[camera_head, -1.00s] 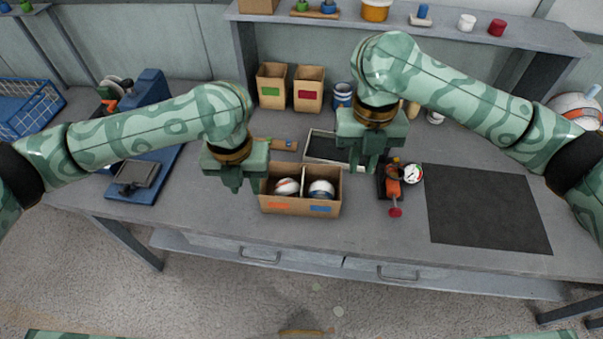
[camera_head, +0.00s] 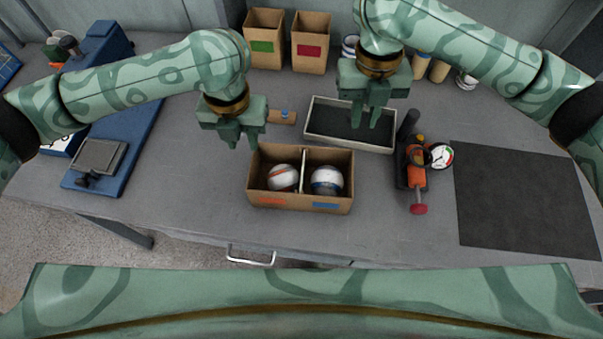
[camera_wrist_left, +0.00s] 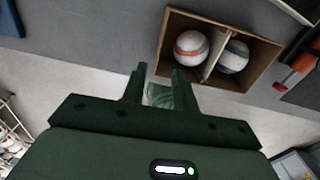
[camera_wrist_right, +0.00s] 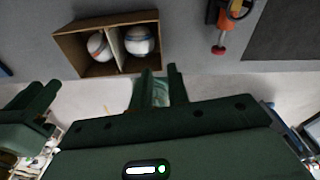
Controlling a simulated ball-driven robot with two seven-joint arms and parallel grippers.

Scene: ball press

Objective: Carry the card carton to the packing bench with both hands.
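The card carton (camera_head: 300,201) sits on the grey bench, with a divider and two balls inside: one with orange bands (camera_head: 283,177) and one with blue bands (camera_head: 326,181). An orange and a blue label are on its front. My left gripper (camera_head: 243,143) hangs above the bench by the carton's back left corner. My right gripper (camera_head: 367,122) hangs over a grey tray, behind and right of the carton. Both grippers are empty, with gaps between the fingers in the left wrist view (camera_wrist_left: 158,75) and the right wrist view (camera_wrist_right: 157,75). Neither touches the carton.
A shallow grey tray (camera_head: 325,137) lies behind the carton. A red-handled tool with a gauge (camera_head: 416,170) stands to its right, then a dark mat (camera_head: 525,200). A blue machine (camera_head: 115,140) is at left. Two cardboard bins (camera_head: 310,42) stand behind.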

